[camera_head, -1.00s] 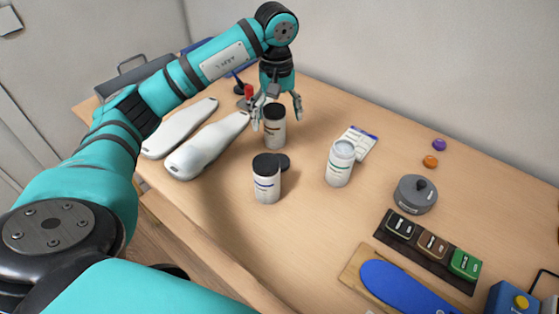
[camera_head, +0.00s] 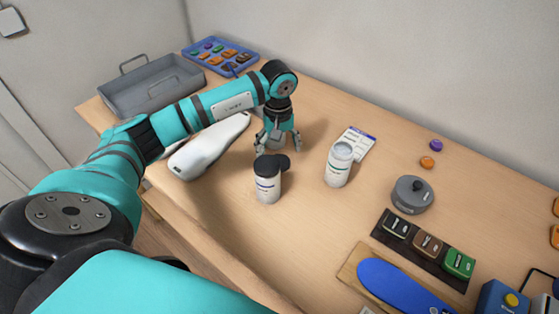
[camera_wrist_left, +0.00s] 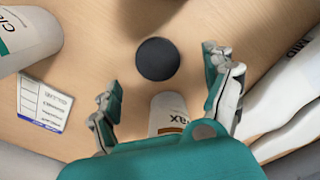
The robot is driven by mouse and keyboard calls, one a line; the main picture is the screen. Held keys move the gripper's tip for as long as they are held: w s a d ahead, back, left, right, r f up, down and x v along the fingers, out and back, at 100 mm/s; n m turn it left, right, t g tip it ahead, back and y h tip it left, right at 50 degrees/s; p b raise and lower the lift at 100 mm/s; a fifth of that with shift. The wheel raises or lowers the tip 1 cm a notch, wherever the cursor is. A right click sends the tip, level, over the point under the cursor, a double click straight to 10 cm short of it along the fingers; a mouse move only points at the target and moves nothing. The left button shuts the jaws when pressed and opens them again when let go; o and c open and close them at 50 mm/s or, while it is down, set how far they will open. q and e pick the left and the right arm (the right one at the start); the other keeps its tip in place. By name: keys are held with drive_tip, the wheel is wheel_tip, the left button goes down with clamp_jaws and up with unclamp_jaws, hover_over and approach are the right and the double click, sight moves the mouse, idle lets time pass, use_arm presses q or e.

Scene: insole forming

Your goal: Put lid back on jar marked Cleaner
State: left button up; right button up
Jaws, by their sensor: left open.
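The open jar (camera_head: 339,165) with a green band stands right of my left gripper; its label starts "Cl" in the left wrist view (camera_wrist_left: 22,38). A loose dark round lid (camera_wrist_left: 156,59) lies flat on the table, just in front of my left gripper; it also shows in the head view (camera_head: 284,161), partly behind a dark-lidded jar (camera_head: 266,186). Contact cannot be told. My right gripper is not in view.
A white shoe-last shape (camera_head: 209,146) lies left of the gripper. A label card (camera_head: 358,142) lies behind the open jar. A grey tray (camera_head: 150,91) stands at back left.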

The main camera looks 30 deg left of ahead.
sight(280, 158)
use_arm(q)
wheel_tip(280, 158, down, 4)
drive_tip(key=shift+d+f+p, duration=0.1)
drive_tip(key=shift+d+p, duration=0.05)
drive_tip(key=shift+p, duration=0.45)
drive_tip(key=c, duration=0.8)
